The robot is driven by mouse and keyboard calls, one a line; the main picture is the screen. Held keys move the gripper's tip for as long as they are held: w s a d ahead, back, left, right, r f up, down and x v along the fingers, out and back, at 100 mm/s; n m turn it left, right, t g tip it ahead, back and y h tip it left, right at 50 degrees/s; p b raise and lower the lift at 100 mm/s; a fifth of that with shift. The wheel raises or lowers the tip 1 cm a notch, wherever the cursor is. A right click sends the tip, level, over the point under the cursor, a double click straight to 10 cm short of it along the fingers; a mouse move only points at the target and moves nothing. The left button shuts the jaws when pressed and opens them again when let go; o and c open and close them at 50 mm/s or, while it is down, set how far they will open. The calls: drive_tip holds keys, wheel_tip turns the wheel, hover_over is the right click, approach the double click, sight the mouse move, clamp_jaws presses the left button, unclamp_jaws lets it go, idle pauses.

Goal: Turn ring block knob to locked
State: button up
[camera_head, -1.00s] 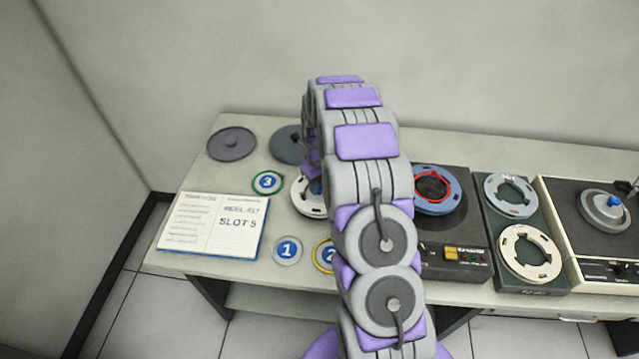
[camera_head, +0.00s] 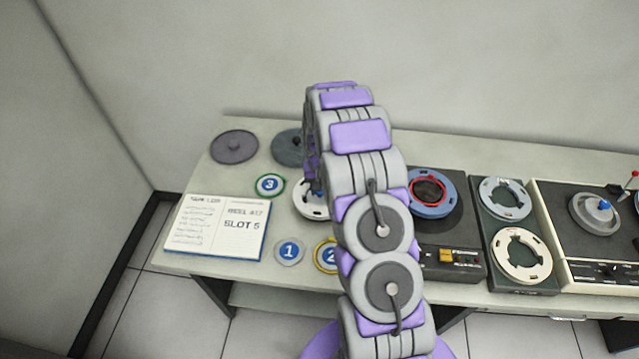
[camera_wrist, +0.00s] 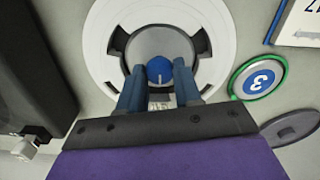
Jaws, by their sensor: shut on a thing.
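The ring block (camera_wrist: 225,30) is a white ring with a grey centre and dark notches, filling the top middle of the wrist view. Its blue knob (camera_wrist: 160,68) has a white mark that points down in that view. My gripper (camera_wrist: 160,78) has its two blue fingers on either side of the knob and is shut on it. In the head view the white ring (camera_head: 306,204) shows only in part on the table, left of my arm. My arm hides the knob and most of the gripper there.
Round tokens 3 (camera_head: 269,185), 1 (camera_head: 289,251) and 2 (camera_head: 326,256) lie around the ring. An open notebook (camera_head: 217,228) lies front left and dark discs (camera_head: 234,147) at the back left. Reel machines (camera_head: 448,255) stand right of my arm.

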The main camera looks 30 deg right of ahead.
drive_tip(key=m+p, duration=0.1)
drive_tip(key=m, duration=0.2)
drive_tip(key=shift+m, duration=0.3)
drive_tip(key=shift+s+m+p, duration=0.1)
drive_tip(key=shift+m+p, duration=0.6)
drive_tip(key=shift+m, duration=1.1)
drive_tip(key=shift+f, duration=0.1)
drive_tip(key=o, duration=1)
drive_tip(key=shift+o, duration=0.2)
wheel_tip(320, 180, up, 17)
drive_tip(key=p, duration=0.1)
drive_tip(key=shift+r+p, duration=0.2)
drive_tip(key=shift+p, duration=0.15)
drive_tip(key=shift+r, duration=0.1)
